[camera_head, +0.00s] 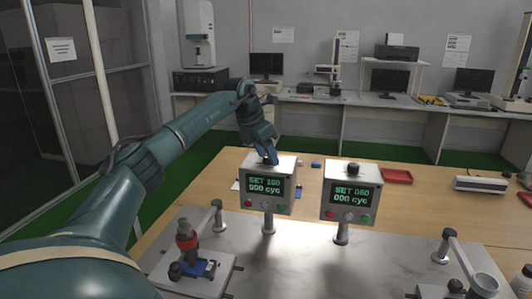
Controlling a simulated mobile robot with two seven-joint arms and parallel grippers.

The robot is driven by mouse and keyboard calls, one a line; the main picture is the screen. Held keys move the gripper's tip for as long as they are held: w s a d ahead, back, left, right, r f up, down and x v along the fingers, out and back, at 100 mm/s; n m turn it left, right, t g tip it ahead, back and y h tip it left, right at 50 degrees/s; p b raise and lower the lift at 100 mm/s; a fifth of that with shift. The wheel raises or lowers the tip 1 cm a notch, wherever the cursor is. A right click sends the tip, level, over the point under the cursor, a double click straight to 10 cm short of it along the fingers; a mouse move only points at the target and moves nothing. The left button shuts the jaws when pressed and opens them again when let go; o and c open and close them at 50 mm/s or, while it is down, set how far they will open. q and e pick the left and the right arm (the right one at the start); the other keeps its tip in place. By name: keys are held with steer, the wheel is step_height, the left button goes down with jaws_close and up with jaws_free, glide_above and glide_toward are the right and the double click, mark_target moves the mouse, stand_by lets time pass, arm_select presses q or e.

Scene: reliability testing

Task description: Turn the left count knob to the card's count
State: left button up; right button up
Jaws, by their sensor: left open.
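The left counter box (267,187) stands on a post, with a green display that seems to read "SET 150 000 cyc". Its knob is hidden at the top, where my left gripper (270,159) points down with its fingertips at the box's top. The gripper is open; whether the fingers touch the knob cannot be told. No card with a readable count shows. My right gripper is out of view.
A fixture with a red ring (186,241) stands at the front left on the metal plate (300,262). A jointed arm with a cup (484,284) is at the front right. A red tray (397,176) and a grey device (479,184) lie on the wooden table.

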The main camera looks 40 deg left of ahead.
arm_select(q)
steer(key=b+v, duration=0.1)
steer(key=v, duration=1.2)
steer(key=shift+w, duration=0.1)
